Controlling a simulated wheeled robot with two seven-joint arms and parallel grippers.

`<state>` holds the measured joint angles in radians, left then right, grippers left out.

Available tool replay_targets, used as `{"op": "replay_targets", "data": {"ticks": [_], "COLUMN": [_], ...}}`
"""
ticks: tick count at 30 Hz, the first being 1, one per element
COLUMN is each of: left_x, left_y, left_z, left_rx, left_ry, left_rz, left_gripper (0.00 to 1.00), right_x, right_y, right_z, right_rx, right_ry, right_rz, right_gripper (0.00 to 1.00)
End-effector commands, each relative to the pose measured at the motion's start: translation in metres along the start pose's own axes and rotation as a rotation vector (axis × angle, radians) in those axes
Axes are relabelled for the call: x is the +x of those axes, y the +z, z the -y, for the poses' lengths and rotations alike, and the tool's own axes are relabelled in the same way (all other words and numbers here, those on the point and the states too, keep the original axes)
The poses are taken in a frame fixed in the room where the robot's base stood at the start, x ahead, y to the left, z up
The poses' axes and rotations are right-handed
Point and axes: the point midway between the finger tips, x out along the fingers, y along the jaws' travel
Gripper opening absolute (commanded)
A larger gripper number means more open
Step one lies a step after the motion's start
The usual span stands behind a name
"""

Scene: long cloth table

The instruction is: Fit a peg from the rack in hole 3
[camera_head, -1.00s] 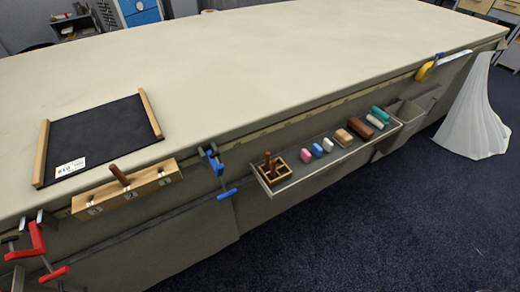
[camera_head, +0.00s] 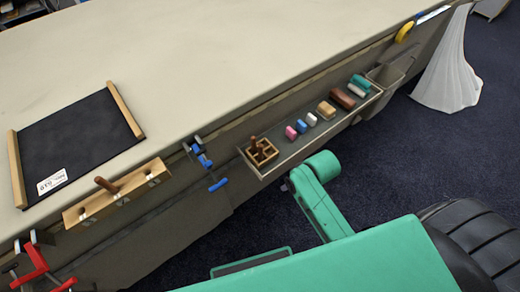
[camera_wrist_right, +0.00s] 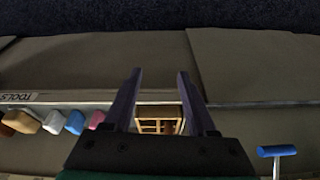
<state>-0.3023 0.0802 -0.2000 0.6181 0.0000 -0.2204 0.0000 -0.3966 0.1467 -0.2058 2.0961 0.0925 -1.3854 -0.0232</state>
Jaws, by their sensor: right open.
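The peg rack (camera_head: 267,156), a small divided wooden box, sits at the near left end of the tray on the table's front side. A brown peg (camera_head: 253,142) stands up from it. The light wooden hole block (camera_head: 130,194) is on the table's front edge at the left, with a brown peg (camera_head: 105,184) standing near its middle. Its hole numbers are too small to read. In the right wrist view my right gripper (camera_wrist_right: 159,80) is open and empty. The rack (camera_wrist_right: 158,126) shows between its fingers, apart from them. My left gripper is not in view.
Several coloured blocks (camera_head: 327,109) line the tray beyond the rack. A blue clamp (camera_head: 201,155) sits between hole block and rack, a red clamp (camera_head: 35,262) at far left. A black mat (camera_head: 75,149) lies on the otherwise mostly bare tabletop.

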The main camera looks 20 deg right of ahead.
Motion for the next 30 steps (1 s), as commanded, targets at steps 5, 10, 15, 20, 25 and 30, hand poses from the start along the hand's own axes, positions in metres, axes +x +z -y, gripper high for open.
{"op": "replay_targets", "data": {"ticks": [5,10,15,20,25,30], "left_x": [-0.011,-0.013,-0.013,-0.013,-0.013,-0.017], "left_y": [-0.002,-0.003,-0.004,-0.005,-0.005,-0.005], "left_z": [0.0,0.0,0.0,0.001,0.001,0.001], "left_rx": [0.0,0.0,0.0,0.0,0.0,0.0], "left_ry": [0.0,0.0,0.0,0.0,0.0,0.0], "left_rz": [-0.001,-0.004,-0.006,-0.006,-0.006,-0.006], "left_gripper": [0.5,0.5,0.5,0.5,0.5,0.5], "right_x": [-0.063,-0.082,-0.097,-0.119,-0.127,-0.093], "right_y": [-0.076,-0.118,-0.157,-0.187,-0.194,-0.183], "right_z": [0.046,0.076,0.079,0.049,0.033,0.033], "right_rx": [-0.227,-0.463,-0.711,-0.854,-0.883,-0.883], "right_ry": [-0.117,-0.178,-0.169,-0.114,-0.099,-0.102], "right_rz": [-0.046,-0.014,0.091,0.236,0.296,0.298], "right_gripper": [0.57,0.57,0.57,0.57,0.57,0.57]}}
